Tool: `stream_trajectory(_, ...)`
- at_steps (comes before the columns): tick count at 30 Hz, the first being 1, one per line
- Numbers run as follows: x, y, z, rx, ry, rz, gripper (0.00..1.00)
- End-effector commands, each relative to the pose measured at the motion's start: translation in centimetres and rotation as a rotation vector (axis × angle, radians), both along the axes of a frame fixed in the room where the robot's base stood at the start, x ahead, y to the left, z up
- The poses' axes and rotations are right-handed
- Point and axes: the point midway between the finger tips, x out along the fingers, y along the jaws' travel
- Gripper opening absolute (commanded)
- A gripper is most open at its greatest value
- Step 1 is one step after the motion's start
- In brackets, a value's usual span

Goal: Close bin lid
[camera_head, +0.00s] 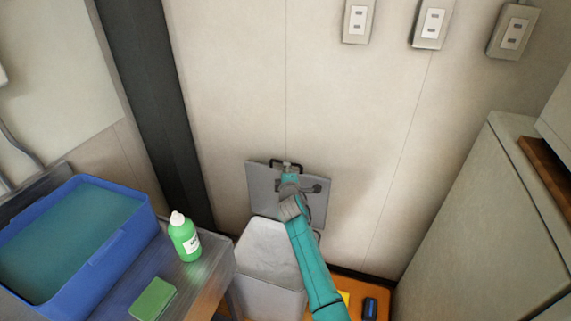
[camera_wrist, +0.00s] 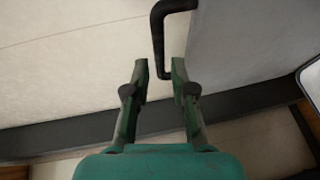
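The grey bin (camera_head: 268,280) stands on the floor by the wall, its top open and a pale liner showing inside. Its grey lid (camera_head: 259,187) stands raised, near upright, against the wall behind the bin. A black handle (camera_head: 287,163) is on the lid's upper edge. My gripper (camera_head: 290,173) is in front of the lid, close to this handle, and partly covers the lid. In the wrist view, my gripper (camera_wrist: 160,68) has its two fingers apart. The black handle (camera_wrist: 158,35) reaches down to the gap between the fingertips. I cannot tell whether they touch it.
A table at left holds a blue tub (camera_head: 110,258), a green bottle (camera_head: 184,238) and a green sponge-like block (camera_head: 153,299). Its edge is close to the bin's left side. A grey cabinet (camera_head: 480,220) stands at right. Small yellow and blue items lie on the orange floor right of the bin.

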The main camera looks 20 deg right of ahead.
Motion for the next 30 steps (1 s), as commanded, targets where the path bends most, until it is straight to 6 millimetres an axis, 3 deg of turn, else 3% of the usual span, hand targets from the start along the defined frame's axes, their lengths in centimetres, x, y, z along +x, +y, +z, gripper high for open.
stream_trajectory(12,4.5,-1.0,-0.7,0.001,0.0,-0.001,0.25)
stream_trajectory(27,5.3,-1.2,-0.9,0.0,0.0,0.0,0.25)
stream_trajectory(30,5.3,-1.2,-0.9,0.001,0.0,0.0,0.02)
